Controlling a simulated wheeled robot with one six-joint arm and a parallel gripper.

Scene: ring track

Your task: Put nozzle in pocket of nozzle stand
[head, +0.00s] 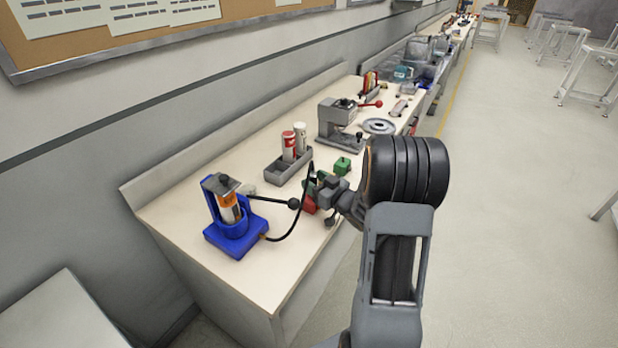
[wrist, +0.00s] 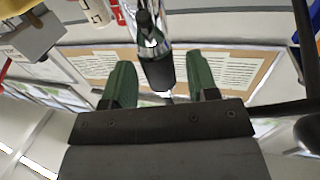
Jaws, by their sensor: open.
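In the wrist view the nozzle (wrist: 157,62), a chrome body with a black sleeve, stands between the two green fingers of my gripper (wrist: 160,75). The fingers are open, with a visible gap on each side of it. In the head view my gripper (head: 318,186) is low over the front part of the bench, and the nozzle is hard to make out there. A red part (head: 309,205) shows just beside the gripper; it may be the nozzle stand, but its pocket is hidden. A black hose (head: 299,222) arches from the blue pump base up to the gripper.
The blue pump (head: 235,238) holds an orange and white cartridge; its lever with a black knob (head: 294,204) reaches close to my gripper.

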